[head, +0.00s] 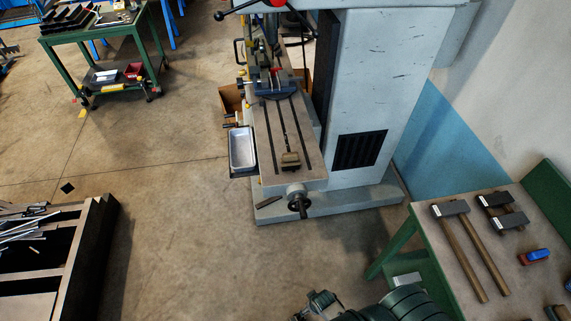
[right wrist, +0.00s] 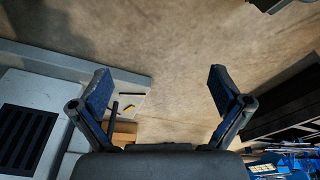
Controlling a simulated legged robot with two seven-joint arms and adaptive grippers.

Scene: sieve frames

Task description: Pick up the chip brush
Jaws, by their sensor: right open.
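A small tan and brown thing (head: 290,160), which looks like the chip brush, lies near the front end of the milling machine table (head: 310,168). It is small, so its bristles and handle are hard to tell apart. My right gripper (head: 322,302) shows at the bottom of the head view, well in front of the machine and apart from the brush. In the right wrist view, its two blue-padded fingers (right wrist: 160,90) are spread wide with nothing between them. I cannot make out the brush in that view. My left gripper is not in view.
A grey tray (head: 242,150) hangs at the table's left side, and a handwheel (head: 298,203) sticks out in front. A green bench (head: 420,222) with hammers (head: 463,245) stands at right. A dark rack (head: 88,235) is at left. The floor (head: 180,215) between is clear.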

